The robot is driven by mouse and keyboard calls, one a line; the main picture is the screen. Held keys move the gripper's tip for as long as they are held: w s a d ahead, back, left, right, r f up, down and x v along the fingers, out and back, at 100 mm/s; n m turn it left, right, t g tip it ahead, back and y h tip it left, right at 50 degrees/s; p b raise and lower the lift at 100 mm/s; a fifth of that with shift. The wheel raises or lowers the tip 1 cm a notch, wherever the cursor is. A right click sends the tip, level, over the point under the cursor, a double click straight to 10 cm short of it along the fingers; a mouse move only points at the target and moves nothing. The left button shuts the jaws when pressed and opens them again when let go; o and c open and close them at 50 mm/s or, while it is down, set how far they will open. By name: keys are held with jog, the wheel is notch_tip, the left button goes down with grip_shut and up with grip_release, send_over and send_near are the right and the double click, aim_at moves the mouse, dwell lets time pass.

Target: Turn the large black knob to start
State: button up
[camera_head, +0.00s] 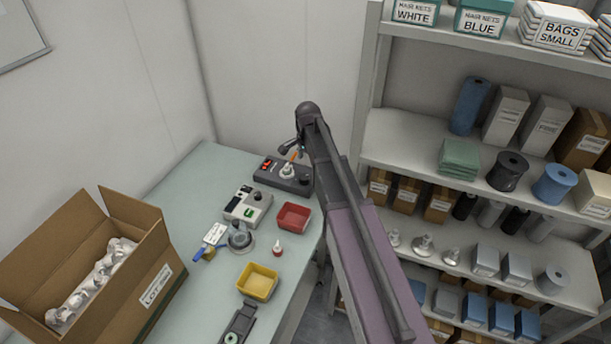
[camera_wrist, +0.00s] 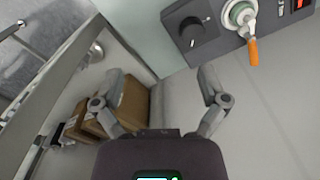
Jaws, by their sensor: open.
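The large black knob (camera_wrist: 192,31) with a white pointer line is on a dark control box (camera_wrist: 228,38) at the top of the wrist view. In the head view the dark box (camera_head: 268,176) stands at the far end of the table, with the knob (camera_head: 305,180) at its right. A white fitting (camera_wrist: 240,14) with an orange-tipped piece (camera_wrist: 253,50) sits on the box beside the knob. A lit red display (camera_wrist: 300,4) is at the box's other end. My gripper (camera_wrist: 163,76) is open and empty, apart from the knob; it also shows above the box (camera_head: 294,148).
The pale green table (camera_head: 205,290) holds a grey device (camera_head: 247,205), a red tray (camera_head: 293,216), a yellow tray (camera_head: 258,281) and a small red-tipped bottle (camera_head: 277,249). An open carton (camera_head: 135,270) stands left. Stocked shelves (camera_head: 400,140) are close on the right.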

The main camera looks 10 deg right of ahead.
aim_at(305, 177)
jog(key=w+m, duration=0.1)
jog(key=w, duration=0.1)
jog(key=w+m, duration=0.1)
jog(key=w, duration=0.1)
jog(key=w+m, duration=0.1)
jog(key=shift+w+r, duration=0.4)
jog(key=shift+f, duration=0.1)
notch_tip(305, 177, down, 14)
jog(key=b, duration=1.3)
jog(key=shift+r, duration=0.2)
dwell(0.3)
jog(key=shift+s, duration=0.1)
jog(key=c, duration=1.1)
jog(key=shift+d, duration=0.15)
jog(key=shift+c, duration=0.2)
